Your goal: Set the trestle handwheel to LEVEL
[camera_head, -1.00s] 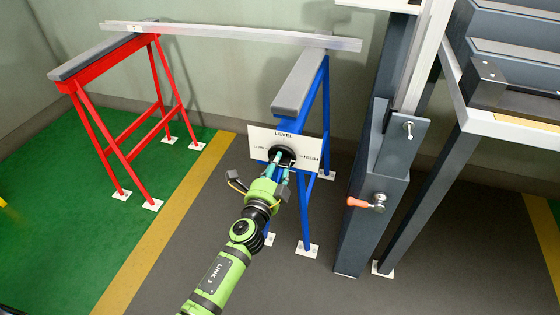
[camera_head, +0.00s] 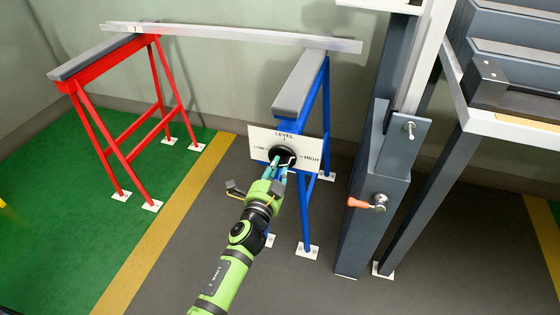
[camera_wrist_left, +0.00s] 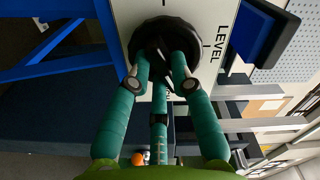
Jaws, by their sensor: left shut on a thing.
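The black handwheel (camera_head: 288,151) is on a white plate (camera_head: 312,146) at the end of the blue trestle (camera_head: 325,110). The plate reads LOW on the left, LEVEL at the top and HIGH on the right. My left gripper (camera_head: 279,165) reaches the handwheel from below and in front, its teal fingers shut on it. In the left wrist view the handwheel (camera_wrist_left: 140,40) fills the top middle, with the fingers (camera_wrist_left: 160,72) against its face and the word LEVEL to the right. The fingers cover much of the wheel, so I cannot tell its exact setting. My right gripper is out of view.
A long metal profile (camera_head: 230,34) lies across the red trestle (camera_head: 103,150) and the blue one. Right of the plate stands a grey column (camera_head: 365,225) with an orange-handled crank (camera_head: 360,203). A machine table (camera_head: 500,122) is farther right. Floor in front is clear.

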